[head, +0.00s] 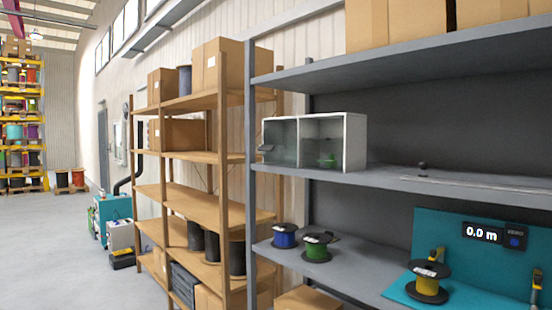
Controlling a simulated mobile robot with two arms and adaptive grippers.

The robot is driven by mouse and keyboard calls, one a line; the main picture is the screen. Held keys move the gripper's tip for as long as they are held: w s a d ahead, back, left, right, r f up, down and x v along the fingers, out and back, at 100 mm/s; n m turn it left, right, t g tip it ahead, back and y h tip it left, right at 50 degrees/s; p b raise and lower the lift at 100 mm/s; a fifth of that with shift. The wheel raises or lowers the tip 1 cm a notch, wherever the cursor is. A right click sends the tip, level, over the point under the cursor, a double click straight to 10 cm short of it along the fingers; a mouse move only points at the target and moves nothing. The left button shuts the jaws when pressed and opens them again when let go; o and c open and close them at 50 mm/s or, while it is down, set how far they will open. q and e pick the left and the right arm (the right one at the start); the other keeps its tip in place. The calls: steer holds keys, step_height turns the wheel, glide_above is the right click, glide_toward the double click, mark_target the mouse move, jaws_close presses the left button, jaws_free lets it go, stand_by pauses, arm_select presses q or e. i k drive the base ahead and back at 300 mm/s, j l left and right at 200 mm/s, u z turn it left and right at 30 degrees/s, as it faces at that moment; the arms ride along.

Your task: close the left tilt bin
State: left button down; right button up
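A white two-compartment bin cabinet (355,142) stands on the middle board of the grey shelf. Its left tilt bin (281,143) has a see-through grey front with a small dark handle low on its left side. I cannot tell for sure how far this front is tilted out. The right compartment (318,130) shows a green object (327,160) inside, behind or at its clear front. Neither of my grippers is in this view.
The grey shelf post (251,150) stands just left of the cabinet. Below are a blue spool (285,236), a green spool (317,246) and a yellow spool (428,281) beside a teal panel with a display (483,232). A wooden shelf (190,158) holds boxes. Open floor (55,245) lies left.

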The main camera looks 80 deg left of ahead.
mark_target(263, 147)
steer(key=u, duration=2.75)
